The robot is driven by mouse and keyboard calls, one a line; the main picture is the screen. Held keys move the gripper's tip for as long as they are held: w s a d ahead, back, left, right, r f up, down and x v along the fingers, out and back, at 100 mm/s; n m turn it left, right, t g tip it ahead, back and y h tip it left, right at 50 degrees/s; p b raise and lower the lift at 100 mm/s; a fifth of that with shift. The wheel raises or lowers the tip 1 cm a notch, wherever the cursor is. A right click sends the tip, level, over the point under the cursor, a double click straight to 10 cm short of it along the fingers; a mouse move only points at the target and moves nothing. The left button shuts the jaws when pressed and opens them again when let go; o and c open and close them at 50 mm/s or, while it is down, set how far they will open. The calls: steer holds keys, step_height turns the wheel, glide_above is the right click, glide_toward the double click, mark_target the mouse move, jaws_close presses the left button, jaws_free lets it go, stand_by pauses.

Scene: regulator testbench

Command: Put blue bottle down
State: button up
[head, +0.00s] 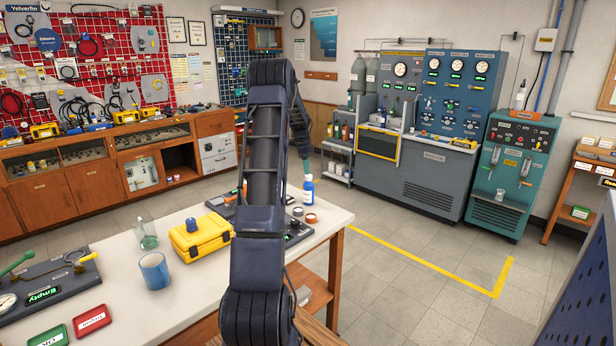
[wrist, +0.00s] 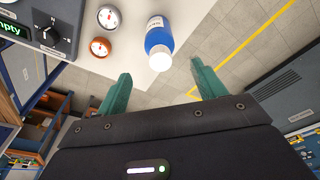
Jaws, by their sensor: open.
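The blue bottle (head: 308,192) with a white cap and white label stands upright on the white table, near its far right corner. In the wrist view the bottle (wrist: 159,36) shows with its cap towards me. My gripper (wrist: 160,68) has its two green fingers wide apart, one to each side of the cap in the picture, with clear gaps. No finger touches the bottle in that view. In the head view only a bit of green finger shows just above the bottle; my arm hides the rest.
Two round gauges (wrist: 105,32) and a dark device with a knob (wrist: 50,25) lie beside the bottle. The table edge is close to the bottle.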

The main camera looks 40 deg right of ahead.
steer(key=shift+w+a+r, duration=0.15)
steer(key=shift+r, duration=1.4)
steer(key=a+r+n+t, duration=0.1)
steer(key=a+r+n, duration=0.4)
steer(key=a, duration=0.7)
steer(key=s+a+r+n+t, duration=0.1)
steer(key=a+r+n, duration=0.35)
steer(key=a, duration=0.75)
steer(key=a+r+n+t, duration=0.1)
steer(key=a+r+n, duration=0.2)
steer(key=a+r, duration=0.65)
steer(key=s+a+n+t, duration=0.1)
steer(key=s+a+n, duration=0.3)
steer(key=a, duration=0.6)
steer(key=s+a+n, duration=0.3)
steer(key=s+a, duration=0.4)
steer(key=a, duration=0.2)
steer(key=s+a+f+n+t, duration=0.1)
steer(key=s+a+f+n, duration=0.2)
steer(key=s+a, duration=0.2)
steer(key=s+a+f+n+y, duration=0.1)
steer(key=s+a+f+n, duration=0.2)
steer(key=s, duration=0.5)
steer(key=a+n, duration=0.1)
steer(key=a, duration=0.1)
steer(key=shift+a+t, duration=0.3)
steer(key=shift+t, duration=0.1)
steer(key=shift+n, duration=0.25)
